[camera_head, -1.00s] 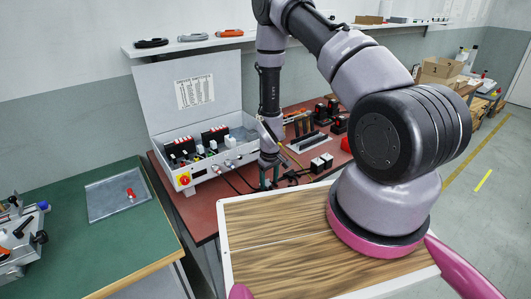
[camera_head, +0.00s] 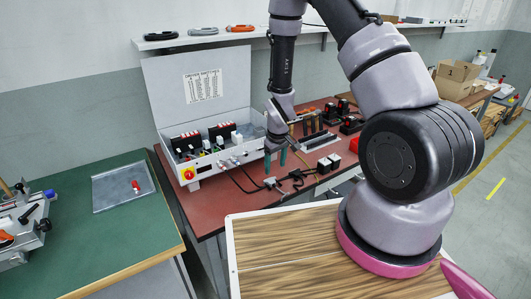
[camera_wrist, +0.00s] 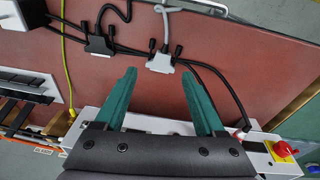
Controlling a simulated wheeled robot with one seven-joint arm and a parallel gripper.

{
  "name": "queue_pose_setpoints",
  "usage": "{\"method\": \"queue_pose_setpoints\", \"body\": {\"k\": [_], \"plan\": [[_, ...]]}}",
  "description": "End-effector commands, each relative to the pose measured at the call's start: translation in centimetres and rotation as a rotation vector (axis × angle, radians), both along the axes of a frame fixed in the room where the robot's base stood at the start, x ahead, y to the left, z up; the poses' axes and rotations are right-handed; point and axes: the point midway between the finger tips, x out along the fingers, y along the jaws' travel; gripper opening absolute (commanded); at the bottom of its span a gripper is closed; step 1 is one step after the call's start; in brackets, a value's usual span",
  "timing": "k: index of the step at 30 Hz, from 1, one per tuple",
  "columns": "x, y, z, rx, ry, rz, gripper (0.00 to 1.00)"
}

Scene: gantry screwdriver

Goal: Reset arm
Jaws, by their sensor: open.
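My gripper (camera_head: 276,160) hangs over the red-brown bench, in front of the open grey control box (camera_head: 215,165). In the wrist view its two green fingers (camera_wrist: 160,90) stand wide apart, with nothing between them. Beyond the fingertips lie a grey cable connector (camera_wrist: 162,62) and a black cable connector (camera_wrist: 98,44) on the red surface. The fingers appear apart from both connectors. The control box edge with a red knob (camera_wrist: 285,149) shows at the lower right of the wrist view.
A wooden-topped surface (camera_head: 290,245) lies in front of the bench. A green table (camera_head: 110,235) at left holds a grey tray (camera_head: 110,193) with a red screwdriver-like item (camera_head: 136,187). A wall shelf (camera_head: 190,40) runs behind the arm. Black-and-white blocks (camera_head: 328,163) stand right of my gripper.

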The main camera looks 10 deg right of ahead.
Motion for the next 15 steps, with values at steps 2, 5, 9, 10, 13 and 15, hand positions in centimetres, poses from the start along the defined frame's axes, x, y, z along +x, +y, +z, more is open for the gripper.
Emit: {"method": "queue_pose_setpoints", "body": {"k": [2,5,9,10,13,15], "plan": [[0.0,0.0,0.0,0.000,0.000,0.000,0.72],[0.1,0.0,0.2,0.001,-0.002,-0.003,0.72],[1.0,-0.2,3.4,0.018,-0.025,-0.042,0.72],[1.2,-0.3,4.5,0.024,-0.032,-0.057,0.72],[1.9,-0.7,9.5,0.051,-0.065,-0.121,0.72],[2.0,-1.1,13.3,0.074,-0.088,-0.170,0.72]]}}
